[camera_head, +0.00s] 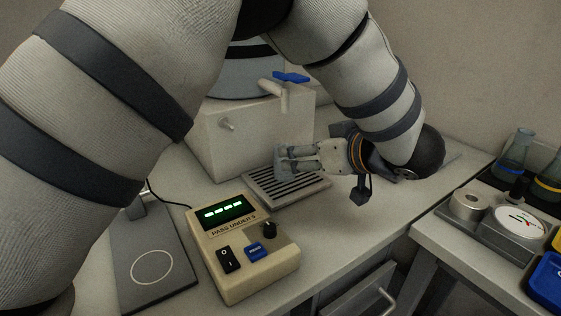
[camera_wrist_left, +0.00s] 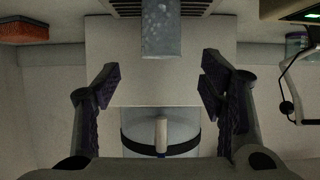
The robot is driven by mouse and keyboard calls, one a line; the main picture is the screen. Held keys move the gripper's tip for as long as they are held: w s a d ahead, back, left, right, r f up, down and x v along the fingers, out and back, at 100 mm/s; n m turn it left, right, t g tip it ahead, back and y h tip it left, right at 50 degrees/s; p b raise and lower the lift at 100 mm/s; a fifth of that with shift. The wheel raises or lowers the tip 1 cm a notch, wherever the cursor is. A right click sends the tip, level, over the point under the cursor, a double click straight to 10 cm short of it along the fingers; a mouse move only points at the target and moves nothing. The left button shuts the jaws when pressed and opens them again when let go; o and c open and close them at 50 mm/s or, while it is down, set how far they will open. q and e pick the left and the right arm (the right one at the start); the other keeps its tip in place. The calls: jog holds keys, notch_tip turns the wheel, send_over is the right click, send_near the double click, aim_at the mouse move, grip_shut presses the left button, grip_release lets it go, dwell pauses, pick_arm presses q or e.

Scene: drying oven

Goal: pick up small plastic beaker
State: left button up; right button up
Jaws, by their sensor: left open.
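My left gripper (camera_head: 286,158) hangs in front of the white box, over the slatted grille, with its fingers apart and pointing left. In the left wrist view its two dark fingers (camera_wrist_left: 160,90) are spread wide. A grey, translucent, speckled piece (camera_wrist_left: 160,28), which looks like the small plastic beaker, shows at the top centre of that view, in front of the grille. Nothing is gripped. My right gripper is not in view.
The slatted grille (camera_head: 262,197) lies before the white box (camera_head: 226,150) with its blue-levered tap (camera_head: 290,77). A beige device with green display (camera_head: 240,262) and a grey plate (camera_head: 150,295) stand in front.

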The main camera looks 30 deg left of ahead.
pick_arm(q)
jog(key=x, duration=0.9)
jog(key=shift+s+d+f, duration=0.1)
jog(key=shift+d+f, duration=0.1)
jog(key=shift+f, duration=0.1)
jog(key=c, duration=1.4)
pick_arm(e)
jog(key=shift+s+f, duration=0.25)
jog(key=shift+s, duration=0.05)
pick_arm(q)
jog(key=shift+r, duration=0.15)
jog(key=shift+r, duration=1.5)
jog(key=s+d+r, duration=0.3)
jog(key=s+d+r+p, duration=0.1)
jog(key=s+d+r, duration=0.2)
jog(key=s, duration=0.1)
jog(key=s+d+r+p, duration=0.1)
jog(key=s+d+r, duration=0.2)
jog(key=shift+s+r, duration=0.3)
jog(key=shift+r, duration=0.1)
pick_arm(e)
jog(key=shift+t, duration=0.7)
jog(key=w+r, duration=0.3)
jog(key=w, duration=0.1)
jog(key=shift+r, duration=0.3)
